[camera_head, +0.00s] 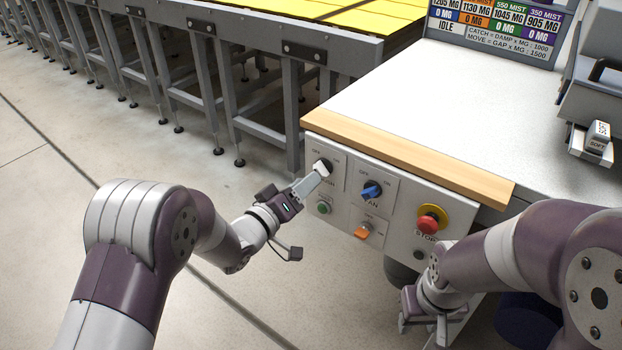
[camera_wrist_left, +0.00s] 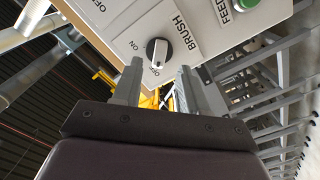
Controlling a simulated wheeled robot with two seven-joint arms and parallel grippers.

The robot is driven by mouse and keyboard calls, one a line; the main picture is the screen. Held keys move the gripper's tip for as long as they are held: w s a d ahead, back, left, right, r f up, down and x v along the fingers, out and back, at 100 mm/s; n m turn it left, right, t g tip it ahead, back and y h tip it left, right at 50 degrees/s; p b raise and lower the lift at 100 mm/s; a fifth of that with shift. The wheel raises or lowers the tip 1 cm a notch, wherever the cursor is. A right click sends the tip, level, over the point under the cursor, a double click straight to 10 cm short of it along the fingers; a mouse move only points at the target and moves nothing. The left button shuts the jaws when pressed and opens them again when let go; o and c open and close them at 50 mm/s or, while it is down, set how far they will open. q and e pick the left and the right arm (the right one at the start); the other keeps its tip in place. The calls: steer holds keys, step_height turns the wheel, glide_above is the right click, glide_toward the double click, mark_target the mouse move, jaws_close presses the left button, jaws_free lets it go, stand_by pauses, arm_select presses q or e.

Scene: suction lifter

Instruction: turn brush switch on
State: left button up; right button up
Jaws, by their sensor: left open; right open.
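The brush switch is a dark round knob with a white mark, labelled BRUSH, on the grey front panel. It shows in the left wrist view (camera_wrist_left: 157,52), where its mark points toward an OFF label, with ON to one side. In the head view the brush switch (camera_head: 325,164) is at the panel's upper left, partly covered by my finger. My left gripper (camera_head: 311,184) is open close in front of it. In the left wrist view my left gripper (camera_wrist_left: 158,82) has its fingers to either side of the knob; contact is unclear. My right gripper (camera_head: 424,318) is open, empty and low beside the panel.
The panel also bears a green button (camera_head: 323,208), a blue fan knob (camera_head: 371,190), an orange switch (camera_head: 362,233) and a red stop button (camera_head: 428,224). A wooden edge (camera_head: 400,155) overhangs it. Grey frames (camera_head: 235,90) stand behind; floor on the left is clear.

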mark_target(321, 169)
arm_select(q)
steer(key=shift+x, duration=1.85)
jaws_close()
